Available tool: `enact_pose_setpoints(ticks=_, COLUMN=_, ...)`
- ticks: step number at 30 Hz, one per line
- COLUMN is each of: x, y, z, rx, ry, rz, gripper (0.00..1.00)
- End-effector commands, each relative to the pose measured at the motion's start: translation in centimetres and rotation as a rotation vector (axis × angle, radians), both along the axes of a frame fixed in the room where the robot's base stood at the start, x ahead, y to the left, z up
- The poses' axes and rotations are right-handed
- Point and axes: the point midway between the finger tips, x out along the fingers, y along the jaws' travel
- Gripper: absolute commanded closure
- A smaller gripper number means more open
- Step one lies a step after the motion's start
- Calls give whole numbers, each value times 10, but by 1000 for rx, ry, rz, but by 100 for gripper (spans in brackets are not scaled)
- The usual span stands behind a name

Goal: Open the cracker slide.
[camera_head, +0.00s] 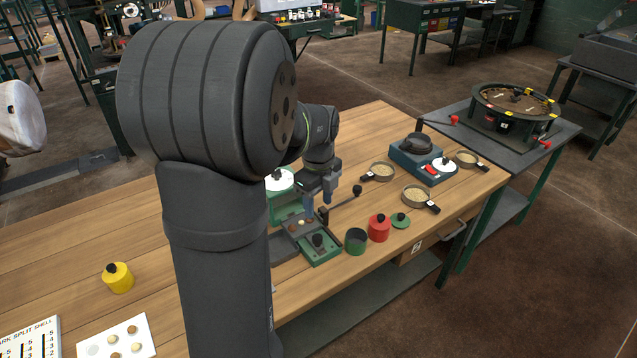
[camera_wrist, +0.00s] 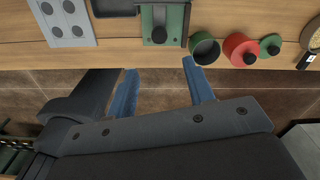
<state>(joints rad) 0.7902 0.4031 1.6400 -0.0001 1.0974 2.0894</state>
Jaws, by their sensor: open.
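The cracker (camera_head: 299,214) is a green and grey device with a crank lever, standing on the wooden bench; my arm hides part of it. What looks like its slide (camera_head: 320,250) is a green tray with a black knob at the front. The slide also shows at the top of the wrist view (camera_wrist: 173,38), its far part cut off by the frame.
Close to the right are an open green pot (camera_head: 356,241), a red lidded pot (camera_head: 379,228) and a green lid (camera_head: 401,221). The lever (camera_head: 345,203) rises beside my gripper. Sieves (camera_head: 418,195) and a scale (camera_head: 422,163) stand farther right. A drawer handle (camera_head: 453,231) is on the bench front.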

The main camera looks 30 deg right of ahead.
Motion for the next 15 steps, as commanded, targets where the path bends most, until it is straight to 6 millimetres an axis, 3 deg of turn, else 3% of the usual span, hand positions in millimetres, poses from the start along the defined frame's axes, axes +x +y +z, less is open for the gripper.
enact_pose_setpoints(ticks=6, x=0, y=0, z=42, rx=-2, ry=-3, rz=0, gripper=52)
enact_pose_setpoints(ticks=15, x=0, y=0, z=59, rx=0, ry=0, rz=0, gripper=52)
